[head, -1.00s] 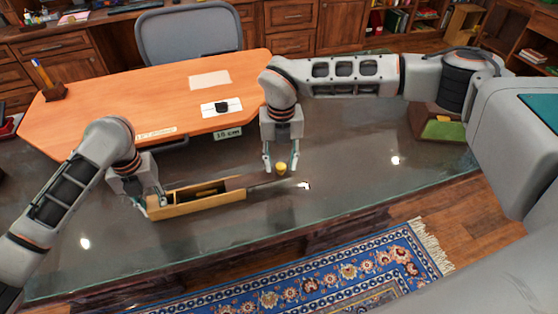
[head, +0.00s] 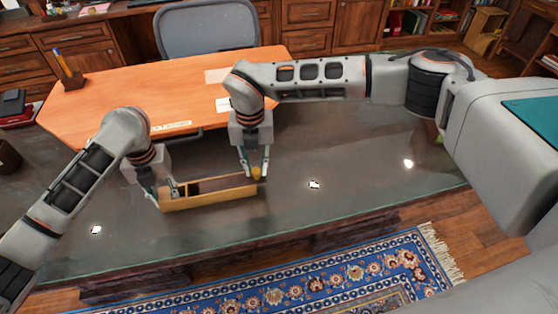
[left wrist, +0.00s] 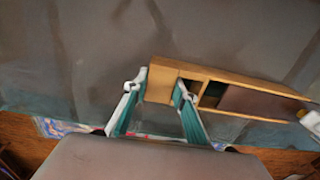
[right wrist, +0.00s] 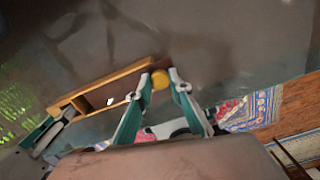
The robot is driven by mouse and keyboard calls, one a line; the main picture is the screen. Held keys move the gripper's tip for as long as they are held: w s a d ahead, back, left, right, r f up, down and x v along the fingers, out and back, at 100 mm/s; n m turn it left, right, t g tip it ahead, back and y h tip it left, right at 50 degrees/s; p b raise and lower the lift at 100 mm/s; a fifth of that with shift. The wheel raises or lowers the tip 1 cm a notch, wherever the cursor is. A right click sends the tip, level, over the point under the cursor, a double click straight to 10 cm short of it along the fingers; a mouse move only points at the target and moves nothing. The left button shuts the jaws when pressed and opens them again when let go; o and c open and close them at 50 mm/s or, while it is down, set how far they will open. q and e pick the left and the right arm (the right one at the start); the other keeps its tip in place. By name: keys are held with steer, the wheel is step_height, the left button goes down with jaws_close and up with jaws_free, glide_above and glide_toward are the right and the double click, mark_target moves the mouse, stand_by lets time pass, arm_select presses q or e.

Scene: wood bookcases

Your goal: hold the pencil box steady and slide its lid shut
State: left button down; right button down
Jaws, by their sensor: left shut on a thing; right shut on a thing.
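The wooden pencil box (head: 210,199) lies lengthwise on the dark glassy desk. Its dark brown lid (left wrist: 258,104) sits in the box's top, covering the right part. A narrow dark opening (left wrist: 211,93) shows between the lid and the box's left end block (left wrist: 162,84). My left gripper (head: 165,192) is shut on the box's left end, one finger on each side. My right gripper (head: 254,172) is shut on the yellow knob (right wrist: 160,79) at the box's right end. The fingers partly hide the knob in the head view.
The orange desk top (head: 185,90) lies behind the box, with a pen holder (head: 70,76) at its left. The dark desk surface (head: 345,150) right of the box is clear. The desk's front edge is close, with a blue patterned rug (head: 290,285) below.

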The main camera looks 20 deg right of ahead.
mark_target(245, 179)
arm_select(q)
steer(key=shift+d, duration=0.15)
arm_select(e)
steer(key=shift+a, duration=1.8)
steer(key=shift+s, duration=0.1)
steer(key=c, duration=1.8)
jaws_free()
steer(key=shift+d, duration=0.1)
steer(key=shift+r, duration=0.1)
steer(key=shift+r, duration=0.3)
step_height(245, 179, up, 11)
steer(key=shift+r, duration=0.15)
